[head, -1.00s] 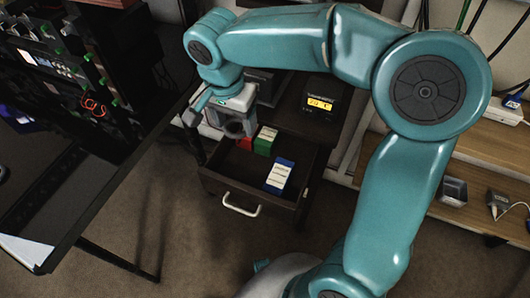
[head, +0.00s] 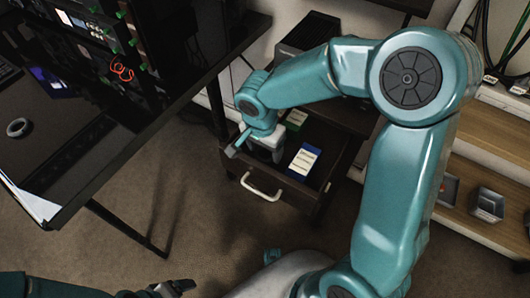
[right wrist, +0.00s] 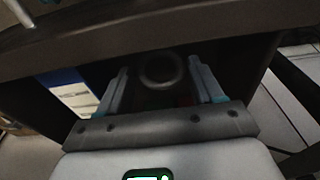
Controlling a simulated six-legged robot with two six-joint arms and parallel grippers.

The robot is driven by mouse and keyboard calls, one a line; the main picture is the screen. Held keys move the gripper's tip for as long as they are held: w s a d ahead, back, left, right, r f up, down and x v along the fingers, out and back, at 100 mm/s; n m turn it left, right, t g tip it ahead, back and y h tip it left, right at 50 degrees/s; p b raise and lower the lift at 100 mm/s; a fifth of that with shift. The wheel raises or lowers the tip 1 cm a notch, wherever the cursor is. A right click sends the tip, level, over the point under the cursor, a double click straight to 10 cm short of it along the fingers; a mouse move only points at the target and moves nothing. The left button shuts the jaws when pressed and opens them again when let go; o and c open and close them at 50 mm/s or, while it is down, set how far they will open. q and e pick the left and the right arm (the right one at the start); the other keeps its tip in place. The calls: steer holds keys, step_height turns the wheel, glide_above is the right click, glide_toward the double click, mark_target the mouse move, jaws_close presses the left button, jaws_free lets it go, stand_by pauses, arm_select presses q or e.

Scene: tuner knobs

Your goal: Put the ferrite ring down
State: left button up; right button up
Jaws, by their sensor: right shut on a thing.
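The ferrite ring (right wrist: 160,70) is a dark grey ring between the two fingers of my right gripper in the right wrist view. My right gripper (head: 264,154) is shut on it, low over the left part of the open drawer (head: 308,190). The ring is hidden in the head view behind my wrist and gripper. I cannot tell whether the ring touches the drawer floor. My left gripper (head: 178,288) shows at the bottom edge of the head view, small and dark, away from the drawer; its jaws are unclear.
A green box (head: 296,118) and a blue-and-white box (head: 304,160) stand in the drawer, right of my gripper. The drawer front has a white handle (head: 262,187). Another grey ring (head: 17,127) lies on the dark desk at left. Shelves with small bins (head: 487,205) stand at right.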

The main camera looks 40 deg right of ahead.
step_height(320, 180, down, 2)
steer(key=shift+r, duration=0.1)
steer(key=o, duration=1.1)
